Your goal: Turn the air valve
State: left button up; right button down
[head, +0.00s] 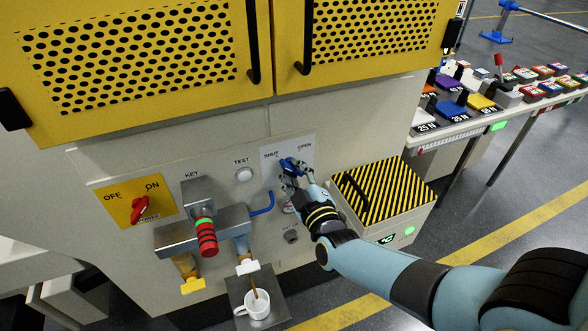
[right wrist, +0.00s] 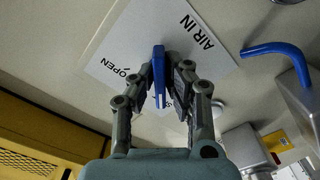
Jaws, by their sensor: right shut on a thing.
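The air valve's blue handle (head: 289,164) sits on a pale plate (head: 305,143) marked SHUT and OPEN on the machine's front. In the right wrist view the blue handle (right wrist: 159,72) stands between the fingers, and the plate (right wrist: 110,62) reads AIR IN and OPEN; the other word is mostly hidden. My right gripper (head: 292,173) is shut on the handle, with a finger on each side in the right wrist view (right wrist: 163,85). The fingers cover part of the handle, and I cannot tell its exact angle. My left gripper is not in view.
A blue bent tube (head: 263,205) is close left of my right gripper. A striped box (head: 380,197) stands right of my gripper.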

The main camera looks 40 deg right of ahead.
dwell(0.3)
jog(key=c, duration=1.4)
grip_release()
jog(key=v, duration=1.2)
